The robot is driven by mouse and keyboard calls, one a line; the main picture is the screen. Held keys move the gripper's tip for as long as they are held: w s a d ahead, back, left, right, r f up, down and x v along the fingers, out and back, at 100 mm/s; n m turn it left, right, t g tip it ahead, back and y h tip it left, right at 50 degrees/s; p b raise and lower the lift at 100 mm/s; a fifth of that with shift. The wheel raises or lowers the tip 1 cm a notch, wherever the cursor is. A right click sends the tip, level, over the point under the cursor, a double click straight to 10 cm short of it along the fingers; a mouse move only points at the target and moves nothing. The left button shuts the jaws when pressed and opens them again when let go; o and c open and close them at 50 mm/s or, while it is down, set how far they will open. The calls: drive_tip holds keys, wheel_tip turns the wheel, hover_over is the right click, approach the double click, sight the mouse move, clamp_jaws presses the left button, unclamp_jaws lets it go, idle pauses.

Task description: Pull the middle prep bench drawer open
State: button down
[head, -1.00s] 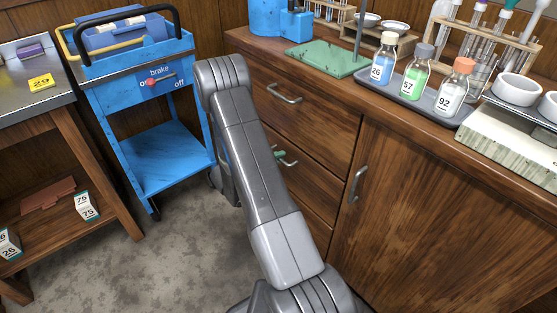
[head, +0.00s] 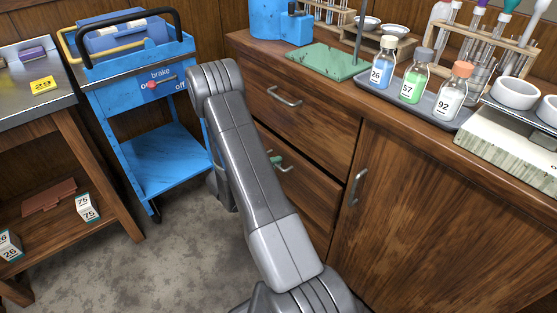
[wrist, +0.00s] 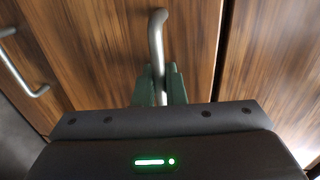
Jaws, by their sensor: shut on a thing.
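The middle drawer (head: 309,196) of the wooden bench shows partly behind my arm in the head view. Its front stands slightly forward, with a dark gap along its top edge. Its metal handle (wrist: 157,35) runs upright in the wrist view, between the green fingers of my gripper (wrist: 160,86). My gripper is shut on this handle. In the head view only a little of the green fingers (head: 277,161) shows, beside my arm.
The top drawer (head: 310,120) is flush, and a cupboard door (head: 430,230) is to the right. A blue trolley (head: 150,110) stands left of my arm. Bottles stand in a tray (head: 421,107) on the bench top. Grey floor (head: 190,265) is clear before the drawers.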

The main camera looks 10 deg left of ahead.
drive_tip(key=f+p+v, duration=0.2)
drive_tip(key=v, duration=1.1)
drive_tip(key=s+f+p+v, duration=0.1)
drive_tip(key=f+p+v, duration=0.2)
drive_tip(key=v, duration=1)
drive_tip(key=shift+s+a, duration=0.2)
drive_tip(key=shift+a, duration=0.25)
drive_tip(key=c, duration=1.9)
unclamp_jaws()
drive_tip(key=p+v, duration=0.1)
drive_tip(key=v, duration=1.2)
drive_tip(key=shift+s+a+r, duration=0.1)
drive_tip(key=shift+s+a, duration=0.1)
drive_tip(key=shift+s, duration=0.15)
drive_tip(key=shift+w, duration=0.1)
